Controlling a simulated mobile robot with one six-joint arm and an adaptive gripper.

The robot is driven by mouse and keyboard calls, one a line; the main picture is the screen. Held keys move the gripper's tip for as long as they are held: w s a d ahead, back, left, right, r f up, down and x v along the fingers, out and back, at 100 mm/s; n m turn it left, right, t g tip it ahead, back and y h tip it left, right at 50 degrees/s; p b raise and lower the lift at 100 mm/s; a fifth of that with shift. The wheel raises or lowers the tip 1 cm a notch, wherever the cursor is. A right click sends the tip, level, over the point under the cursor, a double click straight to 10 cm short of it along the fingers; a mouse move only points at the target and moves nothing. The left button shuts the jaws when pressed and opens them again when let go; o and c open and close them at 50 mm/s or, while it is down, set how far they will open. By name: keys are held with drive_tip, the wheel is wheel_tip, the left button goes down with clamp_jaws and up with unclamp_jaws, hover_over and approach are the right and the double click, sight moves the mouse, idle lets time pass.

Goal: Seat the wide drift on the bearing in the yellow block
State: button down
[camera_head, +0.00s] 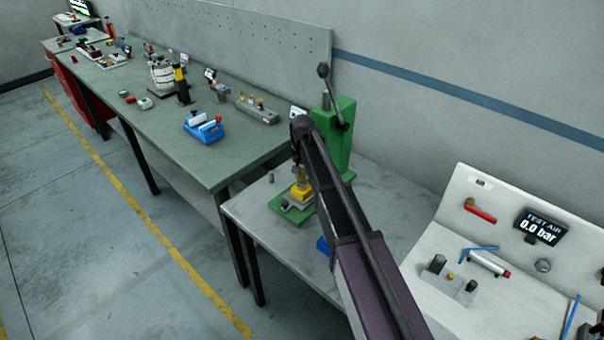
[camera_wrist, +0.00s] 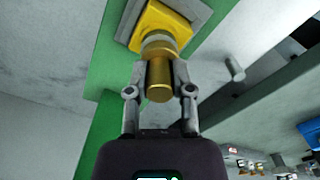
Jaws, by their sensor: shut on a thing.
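The wide drift is a brass-coloured cylinder (camera_wrist: 159,82) with a broader collar. My gripper (camera_wrist: 160,74) is shut on its shaft in the wrist view. The yellow block (camera_wrist: 166,22) lies just beyond the collar, on the green press. A pale grey ring (camera_wrist: 157,41), apparently the bearing, shows between collar and block; I cannot tell whether the collar touches it. In the head view the drift (camera_head: 301,174) stands roughly upright over the yellow block (camera_head: 301,192). My arm hides most of the gripper there.
The green press (camera_head: 343,140) with its lever rises behind my arm. A small grey cylinder (camera_head: 271,178) stands on the grey table left of the press base. A blue item (camera_head: 323,245) is partly hidden by my arm. A test-air panel (camera_head: 541,227) stands at right.

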sight(302, 169)
drive_tip(key=shift+f+b, duration=0.35)
drive_tip(key=shift+f, duration=0.05)
drive_tip(key=shift+c, duration=2.1)
unclamp_jaws()
drive_tip(key=shift+r, duration=0.25)
wheel_tip(302, 169, up, 8)
drive_tip(key=p, duration=0.8)
drive_tip(key=shift+f, duration=0.1)
drive_tip(key=s+d+f+b, duration=0.2)
drive_tip(key=s+d+f, duration=0.1)
drive_tip(key=s+d, duration=2)
drive_tip(key=s, duration=0.3)
drive_tip(key=shift+n+b, duration=0.35)
drive_tip(key=shift+n, duration=0.05)
